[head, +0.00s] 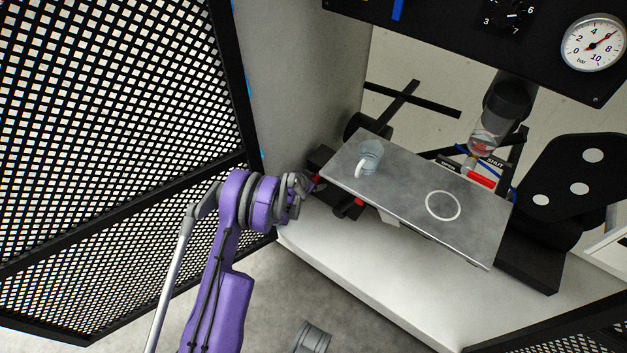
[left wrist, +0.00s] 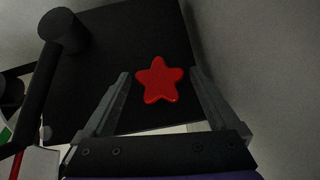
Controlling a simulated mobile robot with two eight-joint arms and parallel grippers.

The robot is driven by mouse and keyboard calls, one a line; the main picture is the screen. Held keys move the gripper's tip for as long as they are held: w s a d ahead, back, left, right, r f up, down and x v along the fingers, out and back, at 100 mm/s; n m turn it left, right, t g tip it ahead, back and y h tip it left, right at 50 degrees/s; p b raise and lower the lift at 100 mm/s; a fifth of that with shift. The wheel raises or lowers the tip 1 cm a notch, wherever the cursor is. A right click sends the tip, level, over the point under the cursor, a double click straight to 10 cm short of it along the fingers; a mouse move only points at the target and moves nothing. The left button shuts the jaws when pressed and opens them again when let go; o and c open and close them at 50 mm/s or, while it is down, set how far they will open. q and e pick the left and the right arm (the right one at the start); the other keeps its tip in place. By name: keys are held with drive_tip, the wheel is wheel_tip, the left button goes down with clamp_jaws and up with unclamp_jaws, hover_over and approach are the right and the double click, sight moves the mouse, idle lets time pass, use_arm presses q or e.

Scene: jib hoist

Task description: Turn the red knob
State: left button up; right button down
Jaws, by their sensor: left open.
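The red knob (left wrist: 160,80) is star-shaped with rounded lobes and sits on a black plate (left wrist: 115,55) in the left wrist view. My left gripper (left wrist: 160,74) is open, with one finger on either side of the knob in that view. A gap shows on both sides, and I see no contact. In the head view my left gripper (head: 314,187) is beside the left end of the steel table, at a dark block with small red parts. The knob is mostly hidden there.
The steel plate (head: 400,215) holds a glass mug (head: 370,155) and a white ring mark (head: 443,205). A black panel with a pressure gauge (head: 594,43) hangs above. A red lever (head: 481,180) is behind the plate. Mesh guarding (head: 110,120) stands at the left.

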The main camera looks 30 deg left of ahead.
use_arm(q)
drive_tip(key=c, duration=1.4)
drive_tip(key=shift+o, duration=0.2)
drive_tip(key=shift+d+f+m+y+b, duration=0.15)
drive_tip(key=shift+m+y+b, duration=0.55)
drive_tip(key=shift+y+b, duration=0.55)
drive_tip(key=shift+m+t+y+b, duration=0.3)
drive_tip(key=shift+t+y+b, duration=0.05)
drive_tip(key=shift+t+y, duration=0.1)
drive_tip(key=shift+m+y, duration=0.5)
drive_tip(key=shift+y, duration=0.3)
